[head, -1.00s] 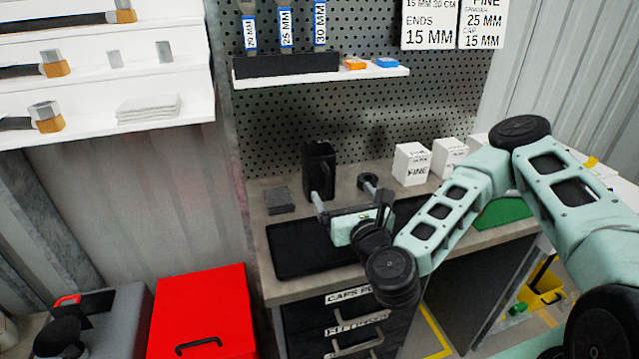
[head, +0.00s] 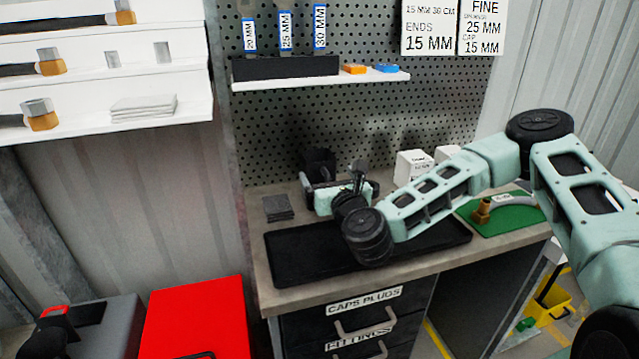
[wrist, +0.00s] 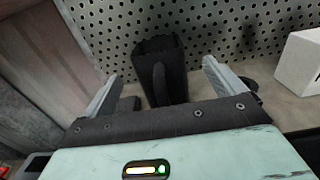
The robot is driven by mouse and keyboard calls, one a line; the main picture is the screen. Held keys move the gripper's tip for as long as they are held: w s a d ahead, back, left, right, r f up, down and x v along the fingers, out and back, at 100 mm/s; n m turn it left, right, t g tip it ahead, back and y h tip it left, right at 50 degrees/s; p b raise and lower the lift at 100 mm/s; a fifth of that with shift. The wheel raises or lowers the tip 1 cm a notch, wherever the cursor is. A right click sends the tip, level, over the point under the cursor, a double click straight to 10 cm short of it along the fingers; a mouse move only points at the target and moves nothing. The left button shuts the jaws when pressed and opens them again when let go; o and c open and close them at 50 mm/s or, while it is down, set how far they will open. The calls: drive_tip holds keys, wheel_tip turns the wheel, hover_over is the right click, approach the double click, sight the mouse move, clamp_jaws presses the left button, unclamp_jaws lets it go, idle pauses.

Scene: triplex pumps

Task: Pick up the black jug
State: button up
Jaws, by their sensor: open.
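The black jug (wrist: 163,68) stands upright on the bench against the pegboard, with its handle facing my gripper in the wrist view. In the head view the jug (head: 318,163) is partly hidden behind my gripper. My gripper (wrist: 156,85) is open, one finger to the left of the jug and one to the right. The jug shows between and beyond the fingers. I cannot tell whether either finger reaches alongside its body. Nothing is held.
White boxes (head: 412,165) stand to the right of the jug. A dark stack of squares (head: 277,207) lies to the left. A black mat (head: 300,262) covers the bench front, a green mat (head: 515,219) lies at right. A shelf (head: 390,75) hangs above.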

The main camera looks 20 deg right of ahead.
sight(323, 168)
drive_tip(key=w+p, duration=0.1)
drive_tip(key=w, duration=0.3)
drive_tip(key=shift+w+a, duration=0.1)
drive_tip(key=shift+w, duration=0.1)
drive_tip(key=shift+c, duration=0.3)
drive_tip(key=c, duration=1.6)
drive_tip(key=shift+r, duration=0.2)
